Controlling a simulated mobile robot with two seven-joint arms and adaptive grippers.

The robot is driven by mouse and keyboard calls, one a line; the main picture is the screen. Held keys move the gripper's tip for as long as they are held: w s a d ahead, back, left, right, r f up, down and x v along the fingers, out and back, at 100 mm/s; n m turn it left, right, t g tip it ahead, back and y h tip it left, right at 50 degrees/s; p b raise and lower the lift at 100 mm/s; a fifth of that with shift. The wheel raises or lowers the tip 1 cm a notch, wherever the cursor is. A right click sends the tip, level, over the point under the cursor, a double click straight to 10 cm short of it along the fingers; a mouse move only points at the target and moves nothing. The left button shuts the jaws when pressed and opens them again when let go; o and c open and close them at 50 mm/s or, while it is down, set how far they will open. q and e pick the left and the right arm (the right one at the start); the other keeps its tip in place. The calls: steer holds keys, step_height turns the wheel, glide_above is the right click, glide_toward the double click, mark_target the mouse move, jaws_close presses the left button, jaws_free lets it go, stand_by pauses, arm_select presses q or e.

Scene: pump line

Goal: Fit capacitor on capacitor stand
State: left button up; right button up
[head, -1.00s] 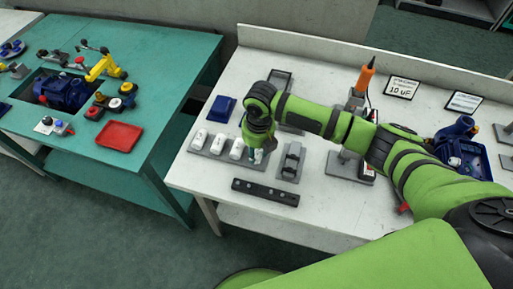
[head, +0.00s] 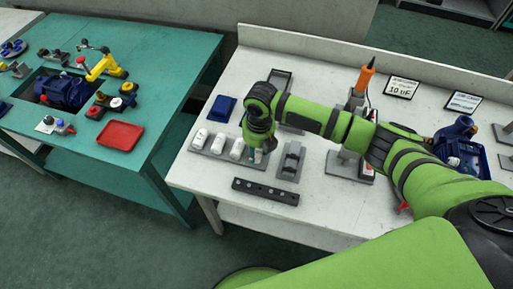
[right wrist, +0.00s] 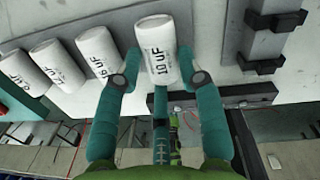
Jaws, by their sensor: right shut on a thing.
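My right gripper (head: 257,154) points down at the right end of a row of white capacitors on a grey rack (head: 212,154). In the right wrist view my right gripper (right wrist: 160,65) has its teal fingers on both sides of a white capacitor (right wrist: 155,35) marked 10 uF and is shut on it. In the head view the arm mostly hides this capacitor. It is still in line with the row, and I cannot tell whether it is lifted. A grey stand (head: 291,161) with an upright holder, apparently the capacitor stand, is just to the right. My left gripper is out of view.
Other white capacitors (head: 218,143) stand close on the left. A dark bar (head: 265,191) lies at the table's front edge. A blue tray (head: 222,108) is behind the row. A 10 uF sign (head: 402,87) stands at the back, near an orange-handled tool (head: 366,76).

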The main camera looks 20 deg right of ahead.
steer(key=shift+f, duration=0.15)
stand_by(0.3)
steer(key=o, duration=1.3)
steer(key=shift+c, duration=0.2)
step_height(320, 180, up, 6)
steer(key=p, duration=0.6)
steer(key=shift+s+d, duration=0.1)
steer(key=shift+s, duration=0.05)
step_height(320, 180, up, 12)
steer(key=shift+s+d, duration=0.2)
steer(key=shift+s, duration=0.05)
